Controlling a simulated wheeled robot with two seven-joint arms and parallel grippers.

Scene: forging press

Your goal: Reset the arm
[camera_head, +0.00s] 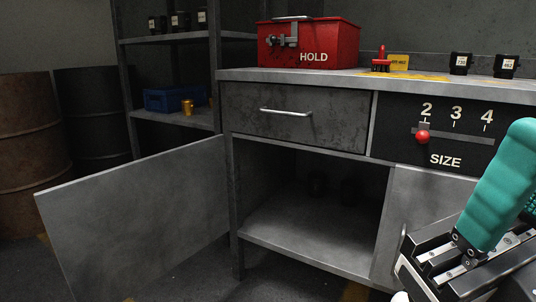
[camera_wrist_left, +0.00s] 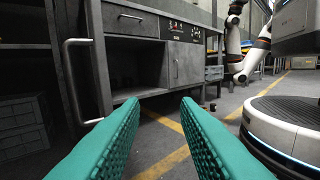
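My left gripper (camera_wrist_left: 160,115) shows in the left wrist view as two teal fingers spread apart with nothing between them. It is outside the head view. The open left cabinet door (camera_head: 145,215) swings out to the left in the head view. In the left wrist view its bar handle (camera_wrist_left: 78,82) is close, just left of the left finger; I see no contact. My right gripper (camera_head: 500,195) comes in at the lower right of the head view, in front of the closed right door (camera_head: 425,205). One teal finger shows clearly; the rest is cut off by the picture edge.
The cabinet compartment (camera_head: 310,235) is open, with dark small items inside. On top stand a red HOLD box (camera_head: 308,45) and black blocks (camera_head: 460,63). The SIZE slider (camera_head: 423,137) is at 2. Shelves and barrels (camera_head: 25,155) stand left. Open floor lies in front.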

